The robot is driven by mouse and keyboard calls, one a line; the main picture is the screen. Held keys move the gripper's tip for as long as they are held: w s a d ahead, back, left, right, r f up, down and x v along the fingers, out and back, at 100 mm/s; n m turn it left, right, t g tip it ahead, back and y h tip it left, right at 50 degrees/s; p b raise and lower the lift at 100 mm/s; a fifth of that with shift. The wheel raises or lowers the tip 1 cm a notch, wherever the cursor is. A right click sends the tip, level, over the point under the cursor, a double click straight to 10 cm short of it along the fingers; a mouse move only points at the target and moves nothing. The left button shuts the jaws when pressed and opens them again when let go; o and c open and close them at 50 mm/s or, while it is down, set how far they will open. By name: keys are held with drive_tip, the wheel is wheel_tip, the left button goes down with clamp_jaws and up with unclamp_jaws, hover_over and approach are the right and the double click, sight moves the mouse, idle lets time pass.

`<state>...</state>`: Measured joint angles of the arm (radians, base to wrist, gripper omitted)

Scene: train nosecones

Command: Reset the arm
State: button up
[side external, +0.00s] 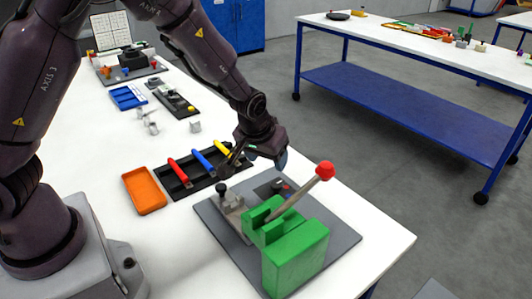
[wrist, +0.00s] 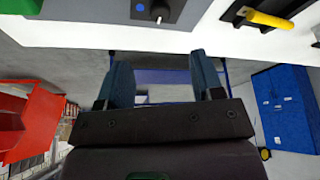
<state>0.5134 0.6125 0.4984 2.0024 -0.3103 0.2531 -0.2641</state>
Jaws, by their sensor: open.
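My arm reaches over the white table (side external: 95,165) from the left in the side external view. My gripper (side external: 281,160) is above the table near its right edge, just behind the green block fixture. In the wrist view my gripper (wrist: 164,82) shows two dark blue fingers spread apart with nothing between them. It is open and empty. The green fixture (side external: 296,258) with a red-knobbed lever (side external: 325,170) stands on a grey plate (side external: 345,238) in front of my gripper.
A black rack (side external: 190,183) with red, blue and yellow handles lies left of my gripper. An orange tray (side external: 144,190) is beside it. A blue tray (side external: 127,97) and small parts are farther back. A second table (side external: 385,32) and a blue cabinet (side external: 238,22) stand across the floor.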

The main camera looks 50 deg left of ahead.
drive_tip(key=shift+s+r, duration=0.2)
drive_tip(key=shift+r, duration=0.3)
drive_tip(key=s+a+r+m+t+h, duration=0.1)
drive_tip(key=s+r+m, duration=0.3)
drive_tip(key=s+r, duration=1.6)
drive_tip(key=s, duration=0.2)
drive_tip(key=shift+s+r+m+h, duration=0.15)
drive_tip(key=shift+s+m+h, duration=0.15)
drive_tip(key=shift+s+h, duration=0.1)
